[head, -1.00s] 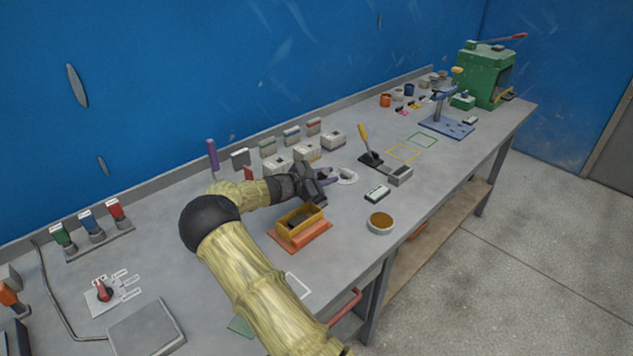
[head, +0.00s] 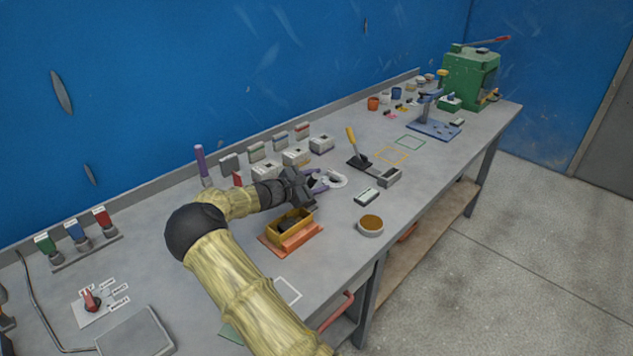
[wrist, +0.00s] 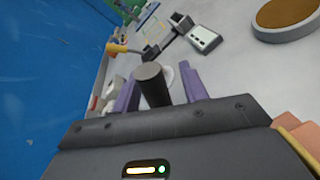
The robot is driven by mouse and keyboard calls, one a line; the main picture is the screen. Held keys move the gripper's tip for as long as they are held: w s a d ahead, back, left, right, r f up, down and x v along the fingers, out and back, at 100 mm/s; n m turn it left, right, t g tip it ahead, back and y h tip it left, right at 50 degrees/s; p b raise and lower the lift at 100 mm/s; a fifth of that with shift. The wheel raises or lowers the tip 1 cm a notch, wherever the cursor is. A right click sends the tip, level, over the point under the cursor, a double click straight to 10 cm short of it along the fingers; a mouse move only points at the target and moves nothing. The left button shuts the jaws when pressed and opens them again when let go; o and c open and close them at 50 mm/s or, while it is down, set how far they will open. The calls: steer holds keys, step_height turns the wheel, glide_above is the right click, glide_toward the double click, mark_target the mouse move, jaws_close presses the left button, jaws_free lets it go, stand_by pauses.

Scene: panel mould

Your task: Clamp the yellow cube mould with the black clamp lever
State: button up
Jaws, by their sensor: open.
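The yellow cube mould (head: 283,231) is an open ochre box with dark matter inside, on an orange base (head: 303,243). A corner of yellow and salmon shows at the lower right of the wrist view. My gripper (head: 319,182) is open, above the bench just behind the mould. In the wrist view, a dark upright cylinder (wrist: 152,82) stands between the purple fingers (wrist: 126,97). It may be the black clamp lever; I cannot tell whether the fingers touch it. The lever's link to the mould is hidden in the head view.
A white ring (head: 339,180) lies just past my fingers. A yellow-handled lever (head: 352,138) on a dark base, a grey device (head: 367,196) and a round brown-topped pot (head: 370,224) stand to the right. Several grey blocks (head: 296,157) line the back.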

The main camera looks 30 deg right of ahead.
steer(key=b+v, duration=0.1)
steer(key=v, duration=1.6)
steer(key=shift+a, duration=0.2)
steer(key=shift+s+r, duration=0.1)
steer(key=s+d+f+m+g+y+p, duration=0.1)
steer(key=s+m+g+y+p, duration=0.2)
steer(key=s, duration=0.4)
steer(key=s+d+f+m+y+p, duration=0.1)
steer(key=s+d+f+m+y, duration=0.15)
steer(key=s+y, duration=0.35)
steer(key=s+a+r+m+t+y+p, duration=0.1)
steer(key=s+a+r+m+y+p, duration=0.1)
steer(key=s, duration=0.6)
steer(key=s+a+r+m+t+y+p, duration=0.1)
steer(key=s+a+r+m+y+p, duration=0.2)
steer(key=s+a+r+m, duration=0.3)
steer(key=shift+s+a+r+t+y, duration=0.3)
steer(key=shift+s+a+r+y, duration=0.55)
steer(key=shift+s+a, duration=0.3)
steer(key=shift+w+a+m, duration=0.1)
steer(key=shift+m, duration=0.15)
